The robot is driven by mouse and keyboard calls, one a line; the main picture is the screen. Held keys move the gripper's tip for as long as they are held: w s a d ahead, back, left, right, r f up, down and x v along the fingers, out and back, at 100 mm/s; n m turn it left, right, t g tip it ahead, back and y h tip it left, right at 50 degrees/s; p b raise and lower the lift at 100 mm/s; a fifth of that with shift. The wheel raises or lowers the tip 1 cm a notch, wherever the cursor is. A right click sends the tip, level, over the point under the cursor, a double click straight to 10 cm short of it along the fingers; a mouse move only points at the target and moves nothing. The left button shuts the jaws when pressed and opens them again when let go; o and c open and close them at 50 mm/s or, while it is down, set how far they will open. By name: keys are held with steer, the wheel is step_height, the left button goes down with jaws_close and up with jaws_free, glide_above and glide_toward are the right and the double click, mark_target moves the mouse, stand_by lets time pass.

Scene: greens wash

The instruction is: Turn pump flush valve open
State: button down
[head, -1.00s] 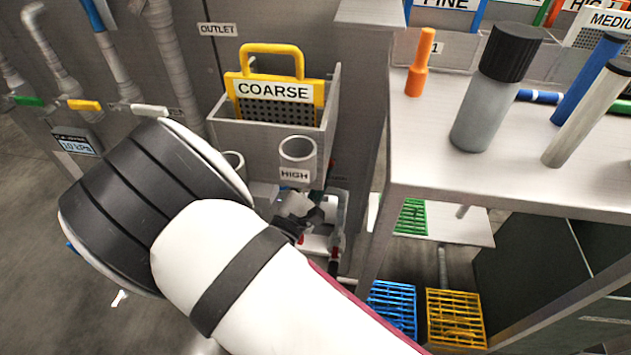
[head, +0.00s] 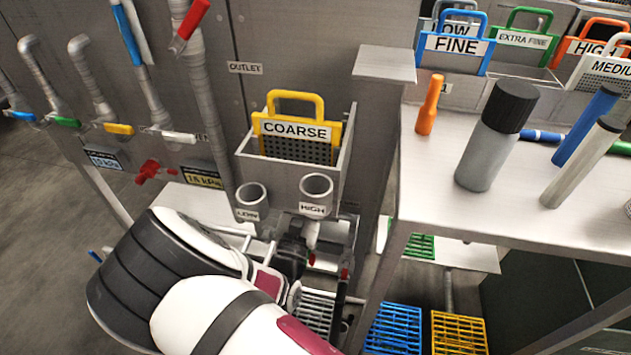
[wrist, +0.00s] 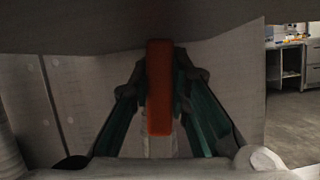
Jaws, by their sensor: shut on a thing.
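My gripper (head: 293,248) is below the pipe mouth labelled HIGH, partly hidden by my own arm in the head view. In the wrist view my gripper (wrist: 160,95) has its two dark green fingers closed around an upright red bar (wrist: 159,85), which looks like a valve lever. The held lever's base and pipe are hidden, so its turn angle cannot be told. No label naming a pump flush valve is readable.
A grey bin (head: 340,165) with the yellow COARSE screen stands just above my gripper. A steel table (head: 430,170) with bottles and tubes is on the right. Blue and yellow crates (head: 392,325) lie beneath it. Pipes with coloured handles line the left wall.

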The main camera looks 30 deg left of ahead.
steer(key=shift+s+a+f+n, duration=0.15)
steer(key=shift+f+n, duration=0.05)
steer(key=shift+n, duration=0.1)
steer(key=c, duration=1.5)
jaws_free()
steer(key=shift+r, duration=0.1)
steer(key=shift+v, duration=3.75)
